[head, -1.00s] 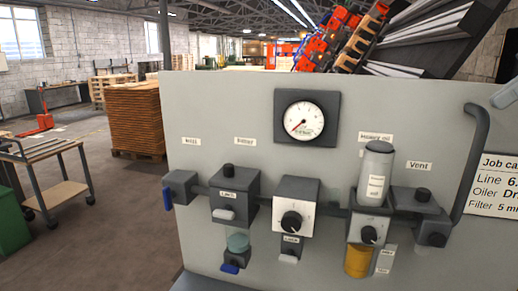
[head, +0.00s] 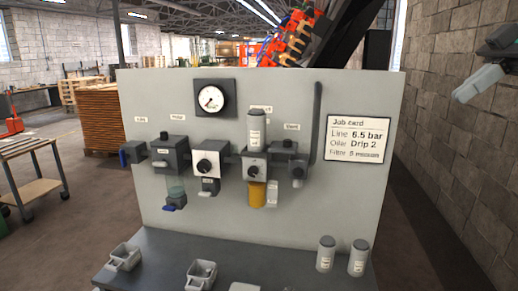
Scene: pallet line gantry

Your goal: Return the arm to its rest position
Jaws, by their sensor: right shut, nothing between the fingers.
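My right gripper (head: 462,95) is at the upper right of the head view, in front of the block wall and to the right of the grey panel (head: 225,222). Its light grey fingers are together and empty, pointing down and left. It is clear of the panel and touches nothing that I can see. My left gripper is not in view. The panel carries a row of valve and filter blocks, a round gauge (head: 211,98), an amber bowl (head: 257,194) and a job card (head: 357,139) reading 6.5 bar and Drip 2.
A dark bench (head: 160,262) in front of the panel holds small grey trays (head: 202,276) and two capped canisters (head: 326,254). A cart (head: 35,165) and a brown stack (head: 100,118) stand at left. The floor right of the panel is clear.

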